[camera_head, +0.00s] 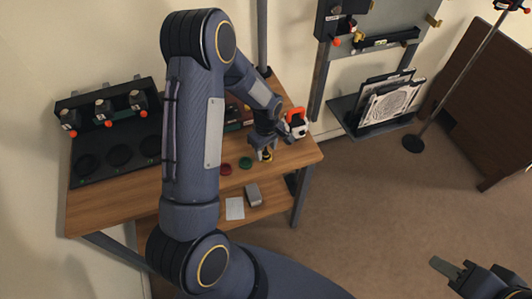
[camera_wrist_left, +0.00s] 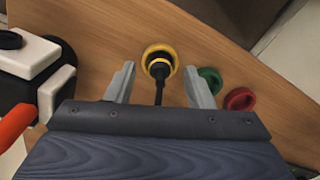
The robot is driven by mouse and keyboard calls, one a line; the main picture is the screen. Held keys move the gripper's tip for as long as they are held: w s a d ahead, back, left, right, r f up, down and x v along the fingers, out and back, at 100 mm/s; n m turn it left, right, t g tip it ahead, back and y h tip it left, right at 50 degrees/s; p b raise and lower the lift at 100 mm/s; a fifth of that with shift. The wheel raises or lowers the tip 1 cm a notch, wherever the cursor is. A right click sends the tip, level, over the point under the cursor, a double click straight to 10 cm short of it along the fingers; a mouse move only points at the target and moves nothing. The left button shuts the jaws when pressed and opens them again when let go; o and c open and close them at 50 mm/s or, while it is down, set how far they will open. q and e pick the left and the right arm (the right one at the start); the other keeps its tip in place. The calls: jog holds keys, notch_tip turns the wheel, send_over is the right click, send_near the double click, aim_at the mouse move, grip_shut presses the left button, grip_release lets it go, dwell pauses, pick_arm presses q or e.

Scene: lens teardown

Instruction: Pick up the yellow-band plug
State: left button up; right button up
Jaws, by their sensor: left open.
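The yellow-band plug (camera_wrist_left: 159,68) stands on the wooden table in the left wrist view, a black stem with a yellow ring near its top, at a round yellow-rimmed base. My left gripper (camera_wrist_left: 160,85) is open, its two fingers on either side of the plug with a gap to each. In the head view the left gripper (camera_head: 264,142) is over the right part of the table, and the plug (camera_head: 266,155) shows small and partly covered below it. My right gripper (camera_head: 448,268) shows at the lower right, away from the table; its jaw state is unclear.
A green ring (camera_wrist_left: 211,80) and a red ring (camera_wrist_left: 240,99) lie right of the plug in the wrist view. A white and black device with an orange handle (camera_head: 296,123) stands close to the left gripper. A black rack (camera_head: 112,112) is at the table's left.

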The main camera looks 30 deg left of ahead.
aim_at(266, 154)
pick_arm(q)
jog(key=shift+f, duration=0.35)
jog(key=c, duration=1)
jog(key=shift+r, duration=0.1)
jog(key=shift+r, duration=0.55)
jog(key=r, duration=0.2)
jog(key=shift+s+d+r+b, duration=0.1)
jog(key=shift+s+r+b, duration=0.2)
jog(key=shift+r+b, duration=0.05)
jog(key=s+d+r, duration=0.1)
jog(key=s+r, duration=0.2)
jog(key=s, duration=0.1)
jog(key=s+d+r+b, duration=0.1)
jog(key=s+r, duration=0.2)
jog(key=s, duration=0.1)
jog(key=s+r+b, duration=0.1)
jog(key=s+r, duration=0.2)
jog(key=s, duration=0.2)
jog(key=shift+s+d, duration=0.1)
jog(key=shift+d, duration=0.3)
jog(key=shift+r, duration=0.1)
